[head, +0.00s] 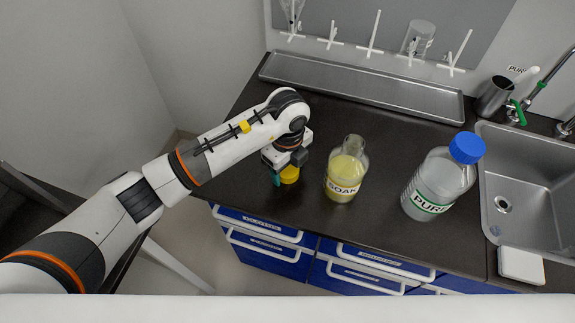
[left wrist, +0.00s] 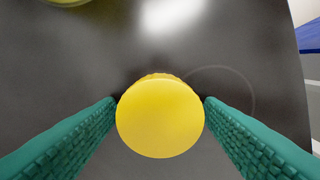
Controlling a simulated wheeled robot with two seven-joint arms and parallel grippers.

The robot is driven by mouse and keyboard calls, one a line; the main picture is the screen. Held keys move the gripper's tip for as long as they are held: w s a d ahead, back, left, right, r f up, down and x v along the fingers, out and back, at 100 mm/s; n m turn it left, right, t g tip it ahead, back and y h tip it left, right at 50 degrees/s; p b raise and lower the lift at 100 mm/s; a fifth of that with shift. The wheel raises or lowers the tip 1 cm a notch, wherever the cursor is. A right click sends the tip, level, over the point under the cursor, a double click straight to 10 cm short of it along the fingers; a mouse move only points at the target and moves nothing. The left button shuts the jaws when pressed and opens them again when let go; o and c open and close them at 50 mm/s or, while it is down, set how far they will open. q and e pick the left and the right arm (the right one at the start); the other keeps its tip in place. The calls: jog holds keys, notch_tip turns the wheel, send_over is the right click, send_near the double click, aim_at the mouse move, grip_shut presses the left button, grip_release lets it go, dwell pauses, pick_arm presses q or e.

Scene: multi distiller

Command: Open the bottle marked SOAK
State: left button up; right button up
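The bottle marked SOAK (head: 345,177) stands upright on the dark counter, with yellowish liquid inside. Its neck is bare, with no cap on it. My left gripper (head: 283,176) is to the left of the bottle, pointing down, low over the counter. It is shut on a round yellow cap (head: 290,175). In the left wrist view the yellow cap (left wrist: 160,117) sits between the two green fingers, touching both. I cannot tell whether the cap touches the counter. A piece of the bottle (left wrist: 65,2) shows at that view's top edge. My right gripper is not in view.
A larger bottle marked PURE (head: 437,185) with a blue cap stands right of the SOAK bottle, beside the sink (head: 530,190). A metal tray (head: 365,85) lies along the back, below a peg rack. The counter's front edge is close to my left gripper.

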aim_at(287, 170)
pick_arm(q)
jog(key=shift+o, duration=0.4)
jog(key=shift+r, duration=0.1)
notch_tip(287, 170, up, 12)
jog(key=b, duration=0.1)
jog(key=shift+b, duration=0.3)
jog(key=shift+s, duration=0.15)
